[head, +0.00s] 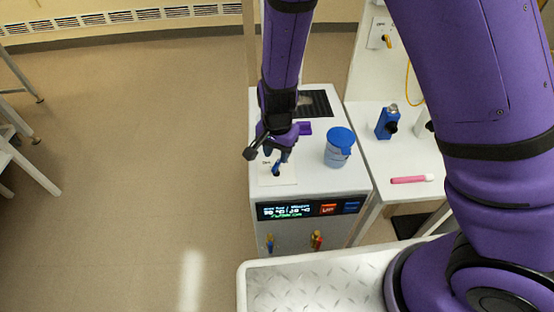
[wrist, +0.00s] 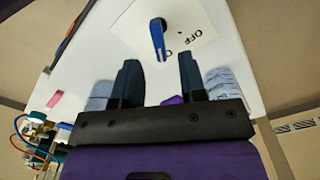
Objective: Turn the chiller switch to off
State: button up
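The chiller (head: 348,192) is a white cabinet with a lit display on its front. Its switch (wrist: 158,38) is a blue lever on a white label plate (wrist: 192,17) on the chiller's top. In the wrist view, the word OFF is printed to the right of the lever, with another letter partly hidden below it. I cannot tell which mark the lever points to. My gripper (wrist: 159,72) is open and empty, with the lever just beyond and between its fingertips, apart from them. In the head view my gripper (head: 281,160) is over the plate and partly hides the switch.
A blue-lidded jar (head: 339,150) stands on the chiller's top, right of my gripper. A dark vent grille (head: 317,103) lies behind. On the bench to the right are a blue bottle-like item (head: 387,122) and a pink marker (head: 408,180).

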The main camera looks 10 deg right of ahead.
aim_at(277, 163)
jog(key=shift+f, duration=1.9)
grip_shut()
